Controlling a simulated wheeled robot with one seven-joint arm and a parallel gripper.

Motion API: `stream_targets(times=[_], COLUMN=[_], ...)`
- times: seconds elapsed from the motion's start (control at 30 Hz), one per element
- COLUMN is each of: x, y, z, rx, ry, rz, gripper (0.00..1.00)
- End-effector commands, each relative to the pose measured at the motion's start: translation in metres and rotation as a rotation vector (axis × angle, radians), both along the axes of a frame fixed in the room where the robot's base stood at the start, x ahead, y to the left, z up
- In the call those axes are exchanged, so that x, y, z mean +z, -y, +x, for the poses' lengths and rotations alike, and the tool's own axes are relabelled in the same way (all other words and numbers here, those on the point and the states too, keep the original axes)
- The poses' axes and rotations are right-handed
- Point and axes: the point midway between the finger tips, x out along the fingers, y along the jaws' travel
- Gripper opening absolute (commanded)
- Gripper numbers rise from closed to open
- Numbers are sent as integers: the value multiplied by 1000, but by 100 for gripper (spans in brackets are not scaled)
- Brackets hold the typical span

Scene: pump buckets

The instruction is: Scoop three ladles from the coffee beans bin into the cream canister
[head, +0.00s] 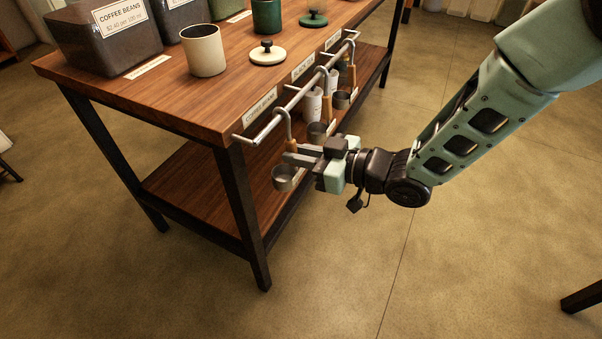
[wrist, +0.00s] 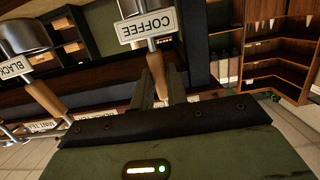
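The coffee beans bin (head: 104,44) is a dark clear tub at the table's back left. The cream canister (head: 203,50) stands upright and open on the tabletop to its right; the cream lid (head: 268,55) lies beside it. The coffee ladle has a metal cup (head: 285,178), a wooden handle and a hook over the front rail. My gripper (head: 290,157) is at its handle, below the rail. In the wrist view, the fingers (wrist: 163,86) sit close on both sides of the wooden handle (wrist: 169,62), under a COFFEE tag (wrist: 147,27). The canister's inside bottom is hidden.
The metal rail (head: 262,128) runs along the table's front edge, with other ladles (head: 318,130) hanging close to the right. A dark green canister (head: 267,16) and its lid (head: 314,19) stand farther back. A lower shelf (head: 185,190) lies beneath. The floor in front is clear.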

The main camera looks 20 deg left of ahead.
Motion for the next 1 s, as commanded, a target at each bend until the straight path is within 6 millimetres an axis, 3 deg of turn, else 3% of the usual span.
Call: stream_targets(times=[0.27,1.0], x=[2,35], y=[0,0], z=[0,0], rx=[0,0], ry=[0,1], rz=[1,0], gripper=[0,0])
